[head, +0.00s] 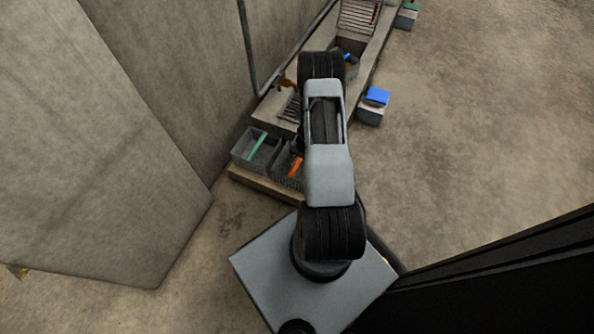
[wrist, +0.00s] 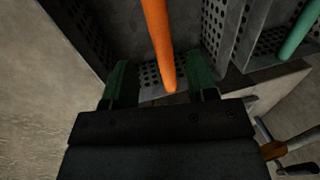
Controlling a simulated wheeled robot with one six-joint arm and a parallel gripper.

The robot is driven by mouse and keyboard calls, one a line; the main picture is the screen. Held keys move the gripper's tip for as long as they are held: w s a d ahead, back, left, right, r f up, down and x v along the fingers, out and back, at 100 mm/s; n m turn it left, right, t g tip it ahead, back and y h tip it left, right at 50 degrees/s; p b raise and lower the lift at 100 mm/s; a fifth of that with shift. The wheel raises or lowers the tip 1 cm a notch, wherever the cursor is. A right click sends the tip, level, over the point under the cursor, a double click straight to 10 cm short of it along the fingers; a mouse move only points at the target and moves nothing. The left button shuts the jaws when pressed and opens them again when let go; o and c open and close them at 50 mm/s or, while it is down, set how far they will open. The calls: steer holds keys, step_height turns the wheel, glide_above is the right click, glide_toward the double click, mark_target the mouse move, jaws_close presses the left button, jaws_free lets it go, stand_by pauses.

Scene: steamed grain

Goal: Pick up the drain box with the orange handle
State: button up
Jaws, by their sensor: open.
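The drain box (head: 281,175) with the orange handle (head: 295,167) is a grey perforated box on the low ledge, partly hidden behind my arm in the head view. In the wrist view its orange handle (wrist: 158,42) runs down from the top edge, and its end lies between my fingers. Perforated grey metal of the box shows beyond them. My gripper (wrist: 163,86) is open, with a green-padded finger on each side of the handle. I cannot tell whether either finger touches it. The gripper is hidden in the head view.
A similar drain box with a green handle (head: 258,145) stands directly left; its green handle (wrist: 299,32) shows right in the wrist view. A concrete wall (head: 185,60) borders the ledge. A blue-topped block (head: 376,97) stands right. The floor at right is open.

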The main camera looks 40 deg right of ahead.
mark_target(298, 162)
steer(key=shift+w+a+f+b, duration=0.15)
steer(key=shift+f+b, duration=0.3)
steer(key=shift+f, duration=0.45)
steer(key=shift+w+a+f+b, duration=0.15)
steer(key=shift+f+b, duration=0.25)
steer(key=shift+f, duration=0.5)
steer(key=shift+w+f+b, duration=0.25)
steer(key=shift+f+b, duration=0.2)
steer(key=shift+f, duration=0.45)
steer(key=shift+r, duration=0.1)
steer(key=shift+c, duration=0.2)
jaws_close()
